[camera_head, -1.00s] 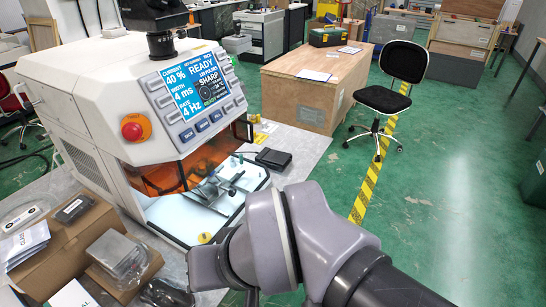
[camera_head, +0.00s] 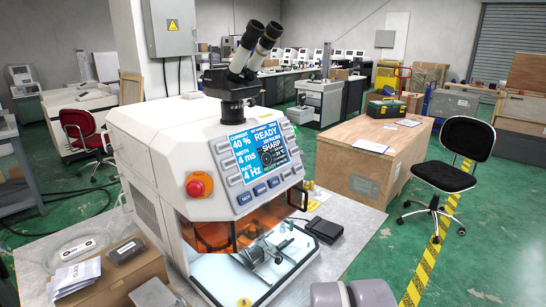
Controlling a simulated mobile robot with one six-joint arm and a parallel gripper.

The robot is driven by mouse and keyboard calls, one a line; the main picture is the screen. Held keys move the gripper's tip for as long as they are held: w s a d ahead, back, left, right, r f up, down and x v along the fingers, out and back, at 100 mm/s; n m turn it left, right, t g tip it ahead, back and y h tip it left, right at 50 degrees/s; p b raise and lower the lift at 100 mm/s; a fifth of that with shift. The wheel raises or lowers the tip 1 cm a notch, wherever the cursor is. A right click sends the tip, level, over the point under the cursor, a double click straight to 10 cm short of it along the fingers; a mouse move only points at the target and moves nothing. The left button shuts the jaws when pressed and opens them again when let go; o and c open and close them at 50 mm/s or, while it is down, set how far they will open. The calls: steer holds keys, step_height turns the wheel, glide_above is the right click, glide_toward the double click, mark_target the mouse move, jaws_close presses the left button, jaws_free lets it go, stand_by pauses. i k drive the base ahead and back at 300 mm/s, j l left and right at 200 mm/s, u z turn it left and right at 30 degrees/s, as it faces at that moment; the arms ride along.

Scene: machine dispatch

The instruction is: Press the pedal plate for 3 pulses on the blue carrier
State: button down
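A white welding machine (camera_head: 150,130) stands on the grey bench, with an eyepiece pair (camera_head: 255,45) on top. Its blue screen (camera_head: 262,150) reads READY, 40 %, 4 ms, 4 Hz and SHARP. Behind an orange shield (camera_head: 215,235), its lit chamber (camera_head: 225,272) holds a dark grey fixture (camera_head: 262,252). I cannot make out a blue carrier there. A flat black box (camera_head: 323,230), possibly the pedal plate, lies on the bench to the right of the chamber. Only grey-purple parts of my arm show at the bottom edge; my gripper is not in view.
A red emergency button (camera_head: 199,185) is on the machine's front. A cardboard box (camera_head: 128,272) and small items crowd the bench at left. A wooden crate (camera_head: 365,165) and a black chair (camera_head: 450,175) stand to the right. Green floor (camera_head: 490,240) is open at the right.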

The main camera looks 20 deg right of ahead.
mark_target(328, 228)
steer(key=i+l+z, duration=0.4)
steer(key=l, duration=0.25)
steer(key=i+l+z, duration=0.35)
steer(key=i, duration=0.4)
